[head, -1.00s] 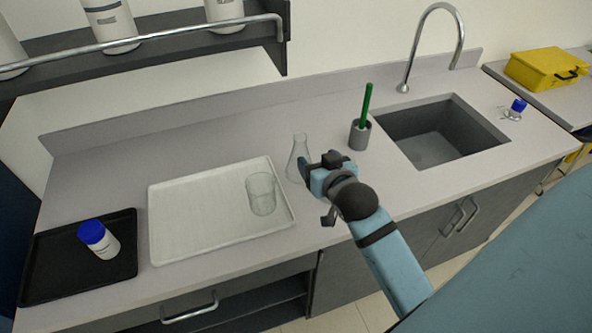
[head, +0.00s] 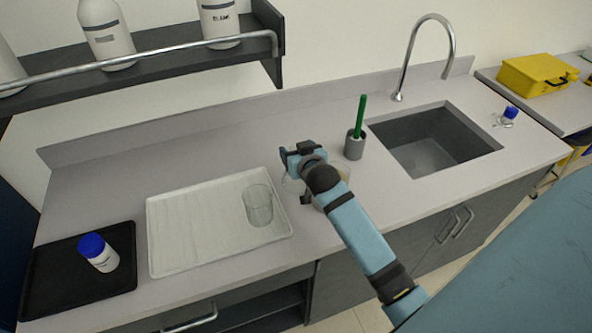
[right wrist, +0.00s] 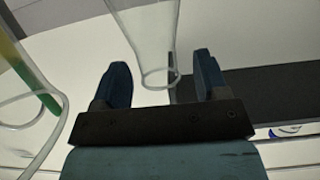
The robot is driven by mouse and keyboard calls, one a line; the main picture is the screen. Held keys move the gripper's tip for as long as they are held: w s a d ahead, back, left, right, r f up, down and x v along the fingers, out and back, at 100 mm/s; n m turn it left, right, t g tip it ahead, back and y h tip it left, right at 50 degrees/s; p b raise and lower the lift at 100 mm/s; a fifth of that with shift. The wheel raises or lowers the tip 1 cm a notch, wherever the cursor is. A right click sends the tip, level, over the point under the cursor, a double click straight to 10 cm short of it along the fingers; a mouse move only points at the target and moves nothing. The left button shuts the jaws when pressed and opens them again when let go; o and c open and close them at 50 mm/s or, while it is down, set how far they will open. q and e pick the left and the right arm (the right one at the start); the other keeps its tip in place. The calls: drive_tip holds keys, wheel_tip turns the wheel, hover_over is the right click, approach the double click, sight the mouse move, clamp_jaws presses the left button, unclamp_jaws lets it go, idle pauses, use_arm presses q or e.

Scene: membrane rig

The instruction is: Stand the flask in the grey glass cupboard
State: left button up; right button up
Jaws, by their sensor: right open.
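The clear conical flask (right wrist: 148,38) shows in the right wrist view, its rim between and a little beyond my right gripper's two fingers. In the head view it is largely hidden behind my right gripper (head: 287,158), with a glass edge (head: 289,186) showing on the counter right of the white tray. My right gripper, also in the right wrist view (right wrist: 160,82), is open, with gaps between its fingers and the flask. My left gripper is not in view. No grey glass cupboard can be made out in these views.
Another glass vessel (head: 343,172) is partly hidden behind my right arm. A grey pot (head: 354,148) with a green stick stands near the sink (head: 432,150). A black tray (head: 60,280) holds a blue-capped bottle (head: 97,252).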

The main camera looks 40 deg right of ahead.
drive_tip(key=shift+w+d+f, duration=0.1)
drive_tip(key=shift+w+f, duration=0.05)
drive_tip(key=shift+w, duration=0.3)
clamp_jaws()
